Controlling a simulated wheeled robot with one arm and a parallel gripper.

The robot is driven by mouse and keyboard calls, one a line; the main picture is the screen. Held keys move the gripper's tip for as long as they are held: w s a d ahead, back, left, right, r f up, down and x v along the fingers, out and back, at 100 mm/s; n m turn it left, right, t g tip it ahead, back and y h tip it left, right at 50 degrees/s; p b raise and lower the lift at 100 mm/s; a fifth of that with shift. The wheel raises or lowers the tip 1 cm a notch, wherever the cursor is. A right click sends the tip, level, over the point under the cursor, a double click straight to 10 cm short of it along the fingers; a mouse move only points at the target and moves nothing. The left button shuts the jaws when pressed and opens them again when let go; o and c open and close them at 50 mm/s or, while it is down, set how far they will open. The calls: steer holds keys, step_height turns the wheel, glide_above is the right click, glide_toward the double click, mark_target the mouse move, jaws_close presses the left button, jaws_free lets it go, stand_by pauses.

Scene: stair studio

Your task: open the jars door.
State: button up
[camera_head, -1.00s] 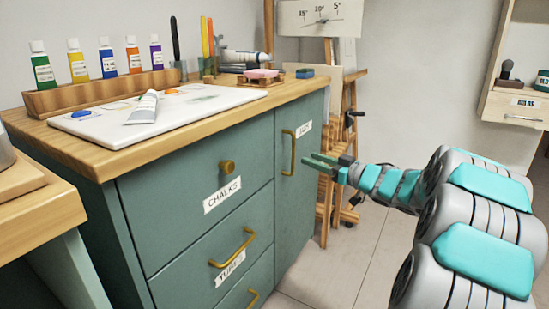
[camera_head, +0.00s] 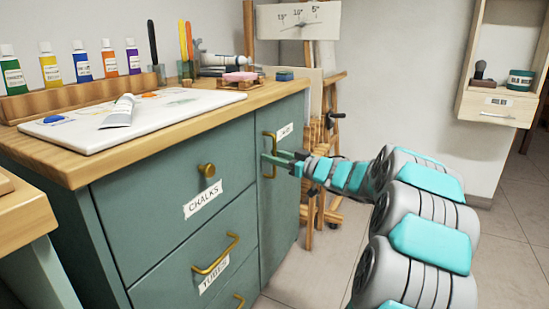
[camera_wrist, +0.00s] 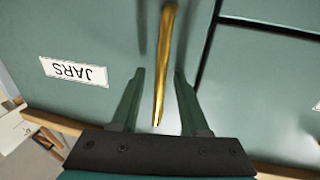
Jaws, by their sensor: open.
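The jars door (camera_head: 285,190) is the tall narrow green door at the right end of the cabinet, and it looks shut. Its label (camera_head: 284,132) reads JARS in the wrist view (camera_wrist: 74,72). A vertical brass handle (camera_head: 269,155) is on the door's left side. My gripper (camera_head: 273,159) is at this handle, coming from the right. In the wrist view my gripper (camera_wrist: 158,85) is open, with the brass handle (camera_wrist: 162,70) running between its two fingers. Gaps show on both sides of the handle.
Left of the door are the chalks drawer with a round knob (camera_head: 206,170) and a drawer with a brass pull (camera_head: 216,254). Paint tubes and a white board (camera_head: 90,135) lie on the worktop. A wooden easel (camera_head: 318,190) stands behind the door's right side.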

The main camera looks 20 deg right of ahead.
steer(key=shift+c, duration=0.2)
jaws_close()
stand_by(1.1)
